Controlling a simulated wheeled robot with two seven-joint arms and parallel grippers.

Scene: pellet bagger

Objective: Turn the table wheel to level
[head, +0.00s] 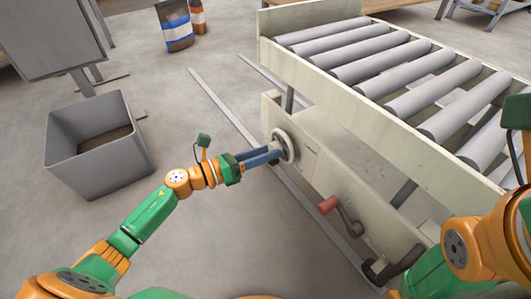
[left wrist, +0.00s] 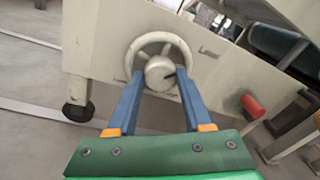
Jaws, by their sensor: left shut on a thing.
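The table wheel (head: 292,148) is a pale round handwheel on the side panel of the cream roller table (head: 345,95). In the left wrist view the wheel (left wrist: 160,38) faces me, with spokes and a round hub (left wrist: 159,72). My left gripper (head: 275,153) reaches the wheel from the left. Its blue fingers lie either side of the hub in the left wrist view (left wrist: 160,84), and it is shut on the wheel. The fingertips partly hide the lower wheel. My right arm shows at the right edge of the head view, but its gripper fingers do not show.
A red-handled crank (head: 328,204) sticks out of the panel to the right of the wheel. A dark hooked part (head: 397,264) is lower right. A grey bin (head: 118,166) stands left; bags (head: 174,25) stand at the back. Floor between bin and table is mostly clear.

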